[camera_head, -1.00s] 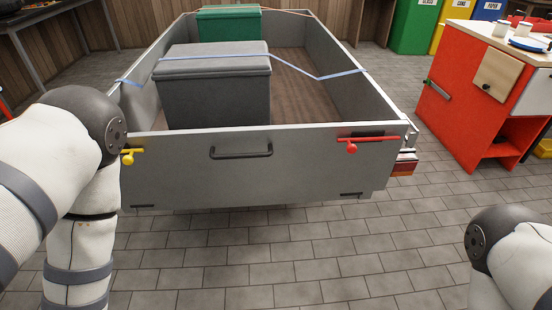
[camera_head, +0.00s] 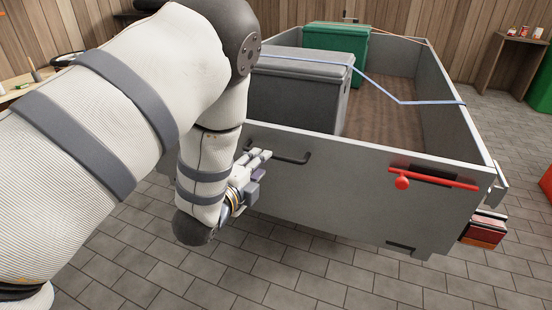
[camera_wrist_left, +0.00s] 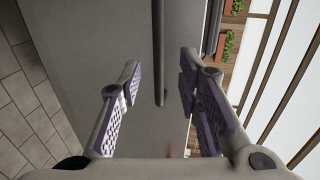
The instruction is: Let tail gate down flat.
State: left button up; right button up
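The grey tail gate (camera_head: 340,205) stands upright, closing the rear of the trailer. Its dark bar handle (camera_head: 290,160) is on the outer face. The red latch (camera_head: 432,178) lies horizontal at the gate's right end. The yellow latch is hidden behind my left arm. My right gripper is out of view.
A tail light (camera_head: 484,232) sits at the right rear corner. The paved floor (camera_head: 330,280) behind the gate is clear.

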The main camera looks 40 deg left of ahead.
pick_arm(q)
jog(key=b+x, duration=0.1)
jog(key=x, duration=0.6)
jog(key=shift+w+f, duration=0.15)
jog(key=shift+c, duration=0.2)
grip_shut()
